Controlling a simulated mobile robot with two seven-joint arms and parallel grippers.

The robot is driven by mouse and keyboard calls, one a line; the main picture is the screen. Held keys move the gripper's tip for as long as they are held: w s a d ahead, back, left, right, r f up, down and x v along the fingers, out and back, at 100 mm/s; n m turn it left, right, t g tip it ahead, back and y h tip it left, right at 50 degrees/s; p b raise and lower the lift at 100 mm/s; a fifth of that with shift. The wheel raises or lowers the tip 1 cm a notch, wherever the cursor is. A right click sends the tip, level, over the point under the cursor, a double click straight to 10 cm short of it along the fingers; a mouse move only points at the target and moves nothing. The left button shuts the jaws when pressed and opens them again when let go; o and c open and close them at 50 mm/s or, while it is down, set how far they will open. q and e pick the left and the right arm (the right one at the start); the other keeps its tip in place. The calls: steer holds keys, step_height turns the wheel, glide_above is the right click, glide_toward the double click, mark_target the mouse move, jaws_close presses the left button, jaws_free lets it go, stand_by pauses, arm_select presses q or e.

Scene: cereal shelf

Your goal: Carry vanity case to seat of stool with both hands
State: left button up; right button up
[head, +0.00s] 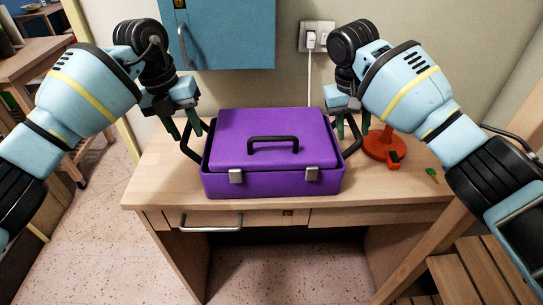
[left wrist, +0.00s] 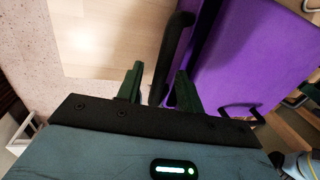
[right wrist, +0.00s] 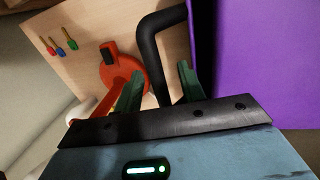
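The purple vanity case (head: 272,182) sits closed on the wooden desk, with a black top handle, two silver latches and a black bar handle on each side. My left gripper (head: 188,134) is open at the left side handle; in the left wrist view that handle (left wrist: 174,50) runs between the spread fingers (left wrist: 158,88). My right gripper (head: 353,128) is open at the right side handle; in the right wrist view the handle (right wrist: 152,55) lies between its fingers (right wrist: 160,88). A slatted wooden seat (head: 470,275), apparently the stool, is partly visible at lower right.
The desk (head: 160,185) has bare room left and front of the case. A red-orange object (head: 384,147) stands close behind my right gripper, with small coloured items (right wrist: 60,40) nearby. A blue wall cabinet (head: 225,35) and a socket with plugs (head: 317,38) are behind.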

arm_select(q)
steer(key=shift+d+f, duration=0.2)
steer(key=shift+f, duration=0.6)
arm_select(e)
steer(key=shift+x, duration=0.75)
arm_select(q)
jaws_close()
arm_select(e)
jaws_close()
arm_select(q)
steer(key=shift+r, duration=0.1)
